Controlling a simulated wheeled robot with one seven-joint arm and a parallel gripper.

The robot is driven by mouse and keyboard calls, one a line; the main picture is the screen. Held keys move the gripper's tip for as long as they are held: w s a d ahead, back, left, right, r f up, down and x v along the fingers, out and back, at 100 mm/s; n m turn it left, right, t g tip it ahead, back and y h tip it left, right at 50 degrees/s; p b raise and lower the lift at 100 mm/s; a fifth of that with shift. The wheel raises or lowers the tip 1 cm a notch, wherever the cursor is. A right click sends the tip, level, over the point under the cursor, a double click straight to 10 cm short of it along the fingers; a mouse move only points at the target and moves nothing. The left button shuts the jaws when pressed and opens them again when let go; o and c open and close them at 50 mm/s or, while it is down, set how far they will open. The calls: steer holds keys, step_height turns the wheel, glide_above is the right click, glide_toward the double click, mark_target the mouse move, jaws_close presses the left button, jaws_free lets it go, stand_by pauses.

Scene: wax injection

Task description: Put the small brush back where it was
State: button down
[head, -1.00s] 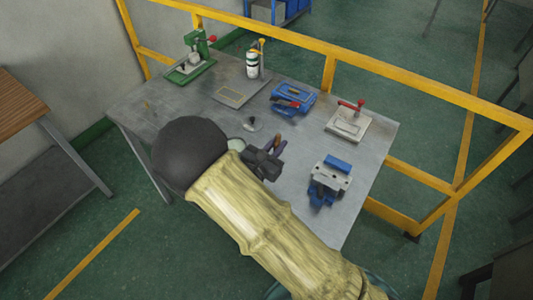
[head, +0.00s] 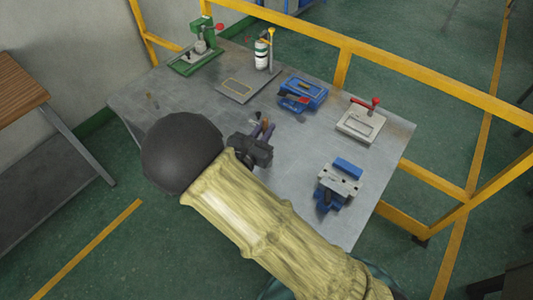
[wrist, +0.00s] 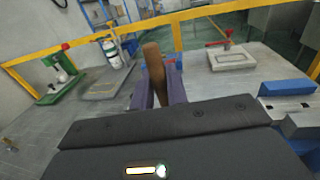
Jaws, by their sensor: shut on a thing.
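My gripper (head: 263,131) is shut on the small brush, in the air over the grey table. The brush's brown wooden handle (wrist: 154,72) stands up between the two purple-grey fingers (wrist: 158,97) in the wrist view, tilted slightly. Its bristles are hidden behind the fingers and the dark gripper body. In the head view only a small brown bit of it shows between the fingers. I cannot tell which spot on the table the brush came from.
On the metal table (head: 300,190) stand a green press (head: 197,58), a wax injector with a white bottle (head: 261,55), a blue clamp device (head: 302,95), a pale mould with red handle (head: 361,122) and a blue vise (head: 338,185). A yellow rail (head: 390,65) runs behind. The left table area is mostly clear.

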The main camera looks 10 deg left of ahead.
steer(key=shift+w+f, duration=0.1)
steer(key=shift+f, duration=2)
steer(key=shift+w+f+p, duration=0.1)
steer(key=shift+f+p, duration=0.4)
steer(key=shift+f, duration=1.65)
steer(key=shift+d, duration=0.1)
steer(key=c, duration=1.4)
jaws_free()
steer(key=shift+f, duration=0.1)
steer(key=shift+r, duration=0.2)
